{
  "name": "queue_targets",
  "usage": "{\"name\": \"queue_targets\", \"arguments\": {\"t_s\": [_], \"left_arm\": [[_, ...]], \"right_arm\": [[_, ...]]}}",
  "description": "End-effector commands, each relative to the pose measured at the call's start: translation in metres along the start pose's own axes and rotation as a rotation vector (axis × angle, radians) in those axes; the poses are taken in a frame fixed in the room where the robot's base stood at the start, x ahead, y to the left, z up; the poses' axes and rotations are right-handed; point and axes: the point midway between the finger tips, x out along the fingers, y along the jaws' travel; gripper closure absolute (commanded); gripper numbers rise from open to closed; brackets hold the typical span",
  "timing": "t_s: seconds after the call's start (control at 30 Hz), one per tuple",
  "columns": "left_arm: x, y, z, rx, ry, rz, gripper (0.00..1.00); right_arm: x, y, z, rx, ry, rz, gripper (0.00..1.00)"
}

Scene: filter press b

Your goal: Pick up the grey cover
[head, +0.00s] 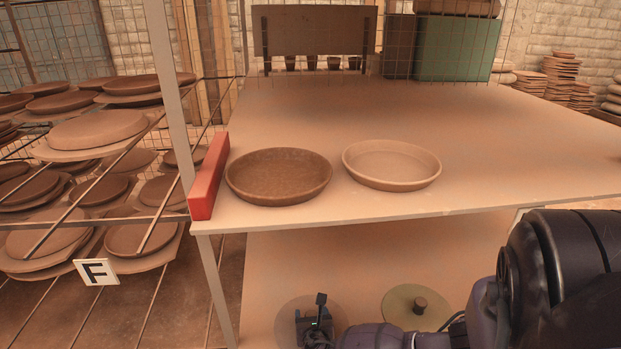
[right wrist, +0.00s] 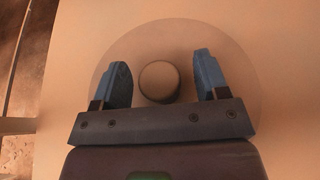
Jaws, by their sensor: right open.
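A round flat cover, which I take for the grey cover, lies on the lower shelf in the head view (head: 286,316). Its colour is greyish brown in the warm light. In the right wrist view the cover (right wrist: 225,55) has a round knob (right wrist: 159,82) at its middle. My right gripper (head: 314,318) is open over it, with one finger on each side of the knob and a gap on both sides. Whether the fingers are down at knob height is hard to tell. In the head view the gripper hides much of this cover and its knob. My left gripper is not in view.
An olive cover (head: 400,300) with a dark knob lies to the right on the same shelf (head: 265,255). The tabletop (head: 480,190) above carries a brown dish (head: 278,176), a paler dish (head: 391,165) and a red block (head: 208,178). A rack of plates stands left.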

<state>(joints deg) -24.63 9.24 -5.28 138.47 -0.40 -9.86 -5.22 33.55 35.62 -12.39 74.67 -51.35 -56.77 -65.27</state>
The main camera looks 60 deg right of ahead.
Motion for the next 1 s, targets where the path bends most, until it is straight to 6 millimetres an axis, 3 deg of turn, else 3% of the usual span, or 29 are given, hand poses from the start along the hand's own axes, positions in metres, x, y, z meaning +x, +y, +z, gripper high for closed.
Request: {"name": "queue_targets", "arguments": {"t_s": [0.03, 0.43, 0.77, 1.0], "left_arm": [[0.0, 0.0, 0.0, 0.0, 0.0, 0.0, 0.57], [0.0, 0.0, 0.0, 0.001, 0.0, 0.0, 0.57], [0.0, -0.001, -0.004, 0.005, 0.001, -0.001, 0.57], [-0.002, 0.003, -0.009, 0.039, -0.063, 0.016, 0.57]], "right_arm": [[0.0, 0.0, 0.001, 0.001, -0.001, 0.0, 0.32], [0.0, 0.0, 0.001, 0.001, -0.001, 0.0, 0.91], [-0.003, 0.001, 0.008, 0.003, -0.003, 0.001, 0.92], [-0.017, 0.005, 0.05, 0.014, -0.012, 0.005, 0.92]]}}
